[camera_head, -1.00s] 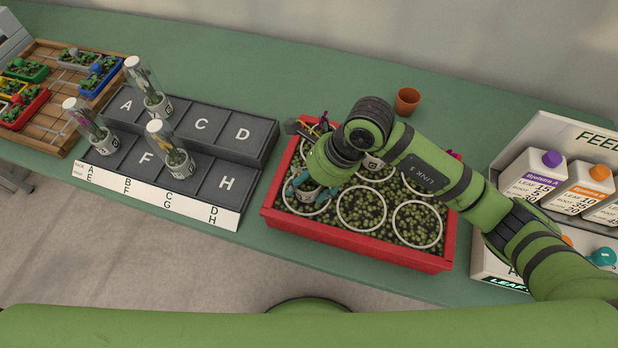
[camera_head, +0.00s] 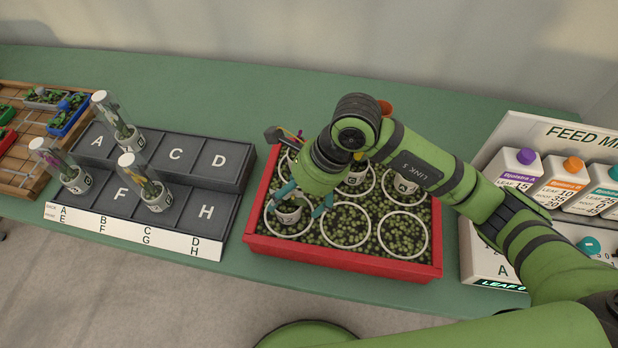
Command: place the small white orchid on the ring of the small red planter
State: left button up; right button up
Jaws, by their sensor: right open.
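My left gripper is not in view.
A dark lettered rack (camera_head: 205,168) on the left holds several tubed plants, one with pale petals (camera_head: 118,122). A wooden tray (camera_head: 28,150) with small coloured planters is at far left. A feed stand (camera_head: 487,262) with bottles is right. The front middle and front right rings (camera_head: 345,245) look empty.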

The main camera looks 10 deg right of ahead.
jog(key=b+v, duration=0.2)
jog(key=v, duration=0.6)
jog(key=shift+r, duration=0.2)
